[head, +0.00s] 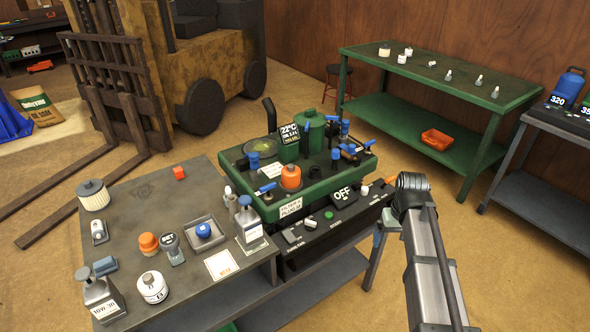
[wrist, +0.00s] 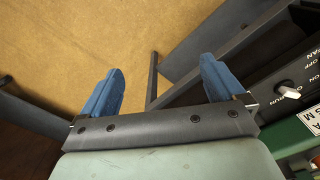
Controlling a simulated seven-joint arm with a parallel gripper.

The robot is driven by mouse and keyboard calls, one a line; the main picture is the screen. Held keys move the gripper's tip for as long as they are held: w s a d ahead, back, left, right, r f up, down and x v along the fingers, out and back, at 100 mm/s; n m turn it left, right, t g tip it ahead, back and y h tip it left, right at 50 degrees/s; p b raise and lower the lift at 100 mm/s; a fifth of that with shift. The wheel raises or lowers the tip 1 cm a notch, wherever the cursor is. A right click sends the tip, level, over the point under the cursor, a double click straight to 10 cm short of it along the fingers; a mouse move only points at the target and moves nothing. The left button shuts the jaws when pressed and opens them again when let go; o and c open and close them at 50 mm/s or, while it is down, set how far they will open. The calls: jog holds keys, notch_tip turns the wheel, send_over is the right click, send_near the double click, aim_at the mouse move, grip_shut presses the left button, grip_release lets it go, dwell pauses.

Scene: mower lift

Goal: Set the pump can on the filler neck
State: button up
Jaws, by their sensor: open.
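On the green machine (head: 325,196) stand an orange cap (head: 291,177) and several blue-topped fittings; I cannot tell which is the filler neck. My gripper (wrist: 162,82) is open and empty in the wrist view, its blue fingers wide apart over the floor.
The grey bench (head: 150,215) also holds a grey tray (head: 205,235), a white filter (head: 93,194), a white jar (head: 152,287) and an orange cap (head: 149,243). A forklift (head: 205,70) stands behind. A green table (head: 440,75) is at the back right. Floor right of my arm is clear.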

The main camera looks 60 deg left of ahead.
jog(key=s+a+r+n, duration=0.2)
jog(key=s+a+r, duration=0.35)
jog(key=a, duration=0.25)
jog(key=s+a+r+n, duration=0.1)
jog(key=s+a+r, duration=0.3)
jog(key=s+a, duration=0.35)
notch_tip(320, 180, up, 12)
jog(key=n, duration=0.4)
send_over(246, 208)
jog(key=shift+d, duration=0.15)
jog(key=shift+s+f, duration=0.1)
jog(key=shift+f, duration=0.1)
notch_tip(246, 208, down, 13)
jog(key=shift+f, duration=0.2)
grip_shut()
jog(key=shift+r, duration=0.15)
